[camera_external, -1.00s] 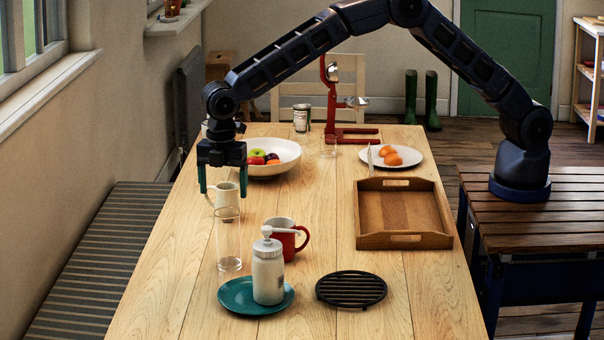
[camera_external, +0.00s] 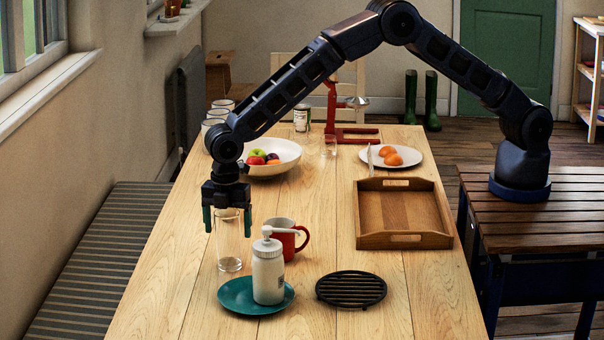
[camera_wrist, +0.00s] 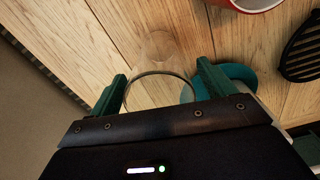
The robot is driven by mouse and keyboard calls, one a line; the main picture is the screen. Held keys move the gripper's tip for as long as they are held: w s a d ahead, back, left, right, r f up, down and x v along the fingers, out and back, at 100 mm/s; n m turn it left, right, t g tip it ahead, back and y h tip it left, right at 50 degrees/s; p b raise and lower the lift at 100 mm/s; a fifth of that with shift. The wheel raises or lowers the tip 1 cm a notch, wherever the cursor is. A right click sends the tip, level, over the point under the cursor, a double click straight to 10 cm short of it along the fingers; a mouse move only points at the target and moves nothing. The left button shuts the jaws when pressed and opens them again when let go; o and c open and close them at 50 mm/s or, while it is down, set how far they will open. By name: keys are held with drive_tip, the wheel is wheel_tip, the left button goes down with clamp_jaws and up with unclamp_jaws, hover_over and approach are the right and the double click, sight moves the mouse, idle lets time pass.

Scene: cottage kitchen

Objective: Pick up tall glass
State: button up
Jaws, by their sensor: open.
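The tall glass (camera_external: 229,250) is clear and stands upright on the wooden table, left of the red mug and behind the teal plate. My gripper (camera_external: 228,226) is open and points down over it, with its green fingers on either side of the glass's upper part. In the wrist view the glass (camera_wrist: 158,62) shows with its round rim between the fingertips of my gripper (camera_wrist: 158,92). I cannot tell whether either finger touches it.
A white pump bottle (camera_external: 268,275) stands on the teal plate (camera_external: 230,299) close in front. The red mug (camera_external: 290,240) is just right of the glass. A black trivet (camera_external: 351,289) and a wooden tray (camera_external: 400,212) lie further right. A fruit bowl (camera_external: 285,152) is behind.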

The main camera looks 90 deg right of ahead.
drive_tip(key=shift+f, duration=0.3)
drive_tip(key=c, duration=1.6)
drive_tip(key=shift+r, duration=0.15)
